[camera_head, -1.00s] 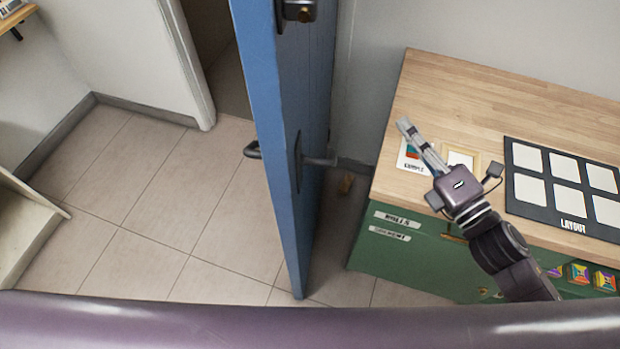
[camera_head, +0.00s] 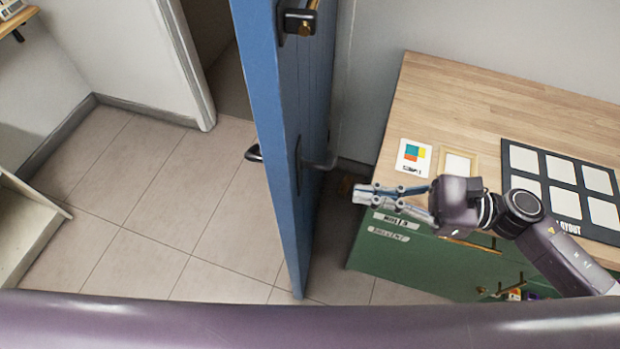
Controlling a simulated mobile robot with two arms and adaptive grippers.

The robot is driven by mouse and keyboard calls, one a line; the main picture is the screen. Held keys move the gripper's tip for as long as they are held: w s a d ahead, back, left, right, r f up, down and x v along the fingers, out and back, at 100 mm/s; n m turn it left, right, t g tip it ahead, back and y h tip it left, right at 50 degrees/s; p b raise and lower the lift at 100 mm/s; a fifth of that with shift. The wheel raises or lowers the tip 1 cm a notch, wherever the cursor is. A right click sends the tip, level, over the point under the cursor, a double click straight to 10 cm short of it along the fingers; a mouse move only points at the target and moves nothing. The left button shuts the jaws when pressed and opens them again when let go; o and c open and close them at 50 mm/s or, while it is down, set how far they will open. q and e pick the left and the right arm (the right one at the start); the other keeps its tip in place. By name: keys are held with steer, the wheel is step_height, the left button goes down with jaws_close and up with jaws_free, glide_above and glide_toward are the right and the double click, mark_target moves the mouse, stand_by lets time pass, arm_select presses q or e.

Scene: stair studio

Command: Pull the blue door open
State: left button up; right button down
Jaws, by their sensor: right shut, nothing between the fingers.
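The blue door (camera_head: 268,110) stands open, seen nearly edge-on in the middle of the head view. A dark lever handle (camera_head: 254,154) sticks out on its left side, and a grey lever handle (camera_head: 322,163) sticks out on its right side. My right gripper (camera_head: 358,194) is shut and empty. It points left, to the right of the door and a little below the right-hand handle, apart from both, by the front left corner of the green cabinet. My left gripper is not in view.
The green cabinet (camera_head: 400,262) with a wooden top (camera_head: 470,100) stands close on the right. A black layout board (camera_head: 545,162) and a sample card (camera_head: 413,157) lie on it. The doorway (camera_head: 215,60) is behind the door. Tiled floor (camera_head: 150,200) on the left is clear.

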mark_target(293, 184)
steer(key=a+p, duration=0.1)
steer(key=a, duration=0.2)
steer(key=w+a+p, duration=0.1)
steer(key=a+p, duration=0.1)
steer(key=a, duration=0.1)
steer(key=a+p, duration=0.1)
steer(key=a, duration=0.2)
steer(key=shift+w+r, duration=0.2)
steer(key=shift+r, duration=0.05)
steer(key=shift+a+f+p, duration=0.2)
steer(key=shift+a+p, duration=0.25)
steer(key=shift+a, duration=0.15)
